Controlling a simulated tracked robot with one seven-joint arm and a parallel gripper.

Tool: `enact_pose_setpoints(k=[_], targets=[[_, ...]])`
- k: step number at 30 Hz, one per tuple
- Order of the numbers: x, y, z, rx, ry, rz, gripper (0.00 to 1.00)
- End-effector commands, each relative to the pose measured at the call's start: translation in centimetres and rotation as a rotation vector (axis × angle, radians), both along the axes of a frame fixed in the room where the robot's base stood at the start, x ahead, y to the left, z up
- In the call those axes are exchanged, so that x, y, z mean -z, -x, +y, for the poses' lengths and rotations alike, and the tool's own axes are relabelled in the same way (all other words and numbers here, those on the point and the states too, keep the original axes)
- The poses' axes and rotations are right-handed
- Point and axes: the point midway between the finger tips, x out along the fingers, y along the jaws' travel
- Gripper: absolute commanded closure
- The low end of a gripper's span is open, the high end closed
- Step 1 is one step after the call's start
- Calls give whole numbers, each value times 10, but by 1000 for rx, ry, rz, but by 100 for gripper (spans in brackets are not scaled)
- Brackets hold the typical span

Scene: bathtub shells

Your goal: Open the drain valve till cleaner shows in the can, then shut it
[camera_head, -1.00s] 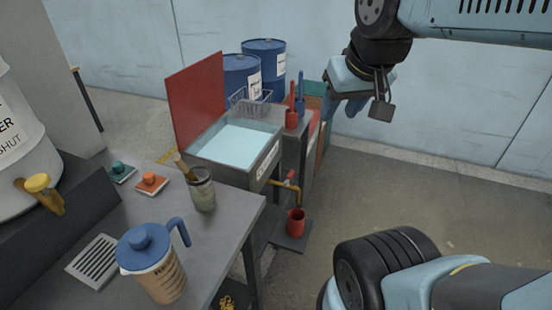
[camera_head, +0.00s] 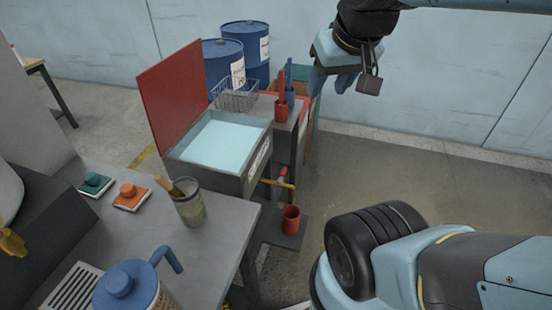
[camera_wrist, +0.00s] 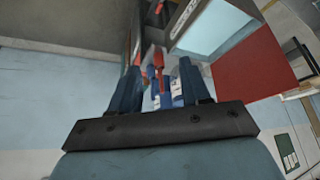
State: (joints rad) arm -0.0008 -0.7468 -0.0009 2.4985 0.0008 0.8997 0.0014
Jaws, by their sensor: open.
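The drain valve (camera_head: 282,181) is a brass pipe with a red handle, low on the near right side of the wash tank (camera_head: 255,160). Pale blue cleaner (camera_head: 217,146) fills the tank. A red can (camera_head: 290,219) stands upright on a dark plate below the valve; its inside is too small to read. My gripper (camera_head: 331,88) is open and empty, high to the right of the tank, well apart from valve and can. In the wrist view my open fingers (camera_wrist: 158,68) point past the tank (camera_wrist: 185,20); I cannot make out the valve there.
A raised red lid (camera_head: 178,98) stands at the tank's left. Blue drums (camera_head: 224,68), a wire basket (camera_head: 236,95) and red and blue tools (camera_head: 282,100) are behind. The near bench (camera_head: 150,220) holds a jar (camera_head: 190,205) and a blue-lidded jug (camera_head: 128,287). Floor (camera_head: 400,175) at right is clear.

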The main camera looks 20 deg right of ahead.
Motion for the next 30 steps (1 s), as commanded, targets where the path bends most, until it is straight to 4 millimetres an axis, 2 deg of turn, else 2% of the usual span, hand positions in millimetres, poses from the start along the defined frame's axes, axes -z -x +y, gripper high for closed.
enact_pose_setpoints(k=[5,14,23,30], targets=[[6,-18,-2,16,-29,31,53],[41,-82,0,103,-119,141,53],[95,-143,4,217,-177,251,53],[151,-184,6,323,-196,334,53]])
